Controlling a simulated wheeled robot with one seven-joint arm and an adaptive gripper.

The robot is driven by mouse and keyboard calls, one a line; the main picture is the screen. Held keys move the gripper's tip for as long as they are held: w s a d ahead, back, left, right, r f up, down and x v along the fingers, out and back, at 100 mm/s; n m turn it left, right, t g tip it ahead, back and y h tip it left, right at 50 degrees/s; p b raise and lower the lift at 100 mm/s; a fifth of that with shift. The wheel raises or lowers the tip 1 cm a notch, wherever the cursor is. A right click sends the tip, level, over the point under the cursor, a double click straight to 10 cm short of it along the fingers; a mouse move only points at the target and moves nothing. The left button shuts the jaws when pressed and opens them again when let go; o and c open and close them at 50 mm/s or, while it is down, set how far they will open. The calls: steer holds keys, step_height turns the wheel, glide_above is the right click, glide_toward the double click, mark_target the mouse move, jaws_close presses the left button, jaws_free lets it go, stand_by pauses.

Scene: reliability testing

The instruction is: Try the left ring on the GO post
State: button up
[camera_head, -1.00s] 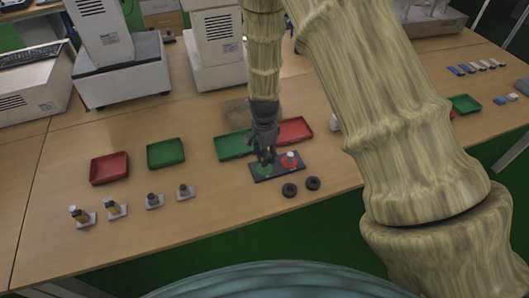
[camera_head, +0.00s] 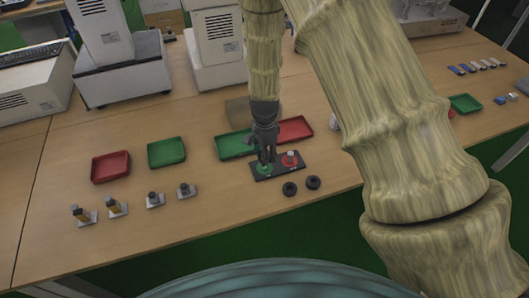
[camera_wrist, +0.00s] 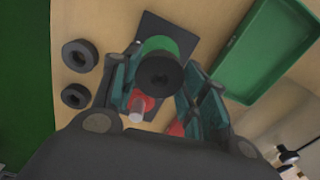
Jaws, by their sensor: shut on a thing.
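My gripper (camera_wrist: 158,88) is over the GO/NO-GO plate (camera_wrist: 180,28), with its fingers on either side of a dark ring (camera_wrist: 158,77). In the wrist view the ring sits over the green disk (camera_wrist: 185,42) and hides the GO post. I cannot tell whether the ring is around the post or above it. The red disk with its pale post (camera_head: 291,157) stands bare beside my gripper, which also shows in the head view (camera_head: 267,158). Two other dark rings, one on the left (camera_head: 289,188) and one on the right (camera_head: 313,182), lie on the table in front of the plate.
A green tray (camera_head: 232,146) and a red tray (camera_head: 296,130) lie just behind the plate. Another red tray (camera_head: 110,167) and green tray (camera_head: 166,152) are farther left, with several small parts on white bases in front.

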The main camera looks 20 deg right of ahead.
steer(key=shift+f+b, duration=0.3)
steer(key=shift+f, duration=0.35)
steer(key=shift+r, duration=0.15)
stand_by(0.4)
steer(key=shift+r+p, duration=1.4)
steer(key=shift+r, duration=0.1)
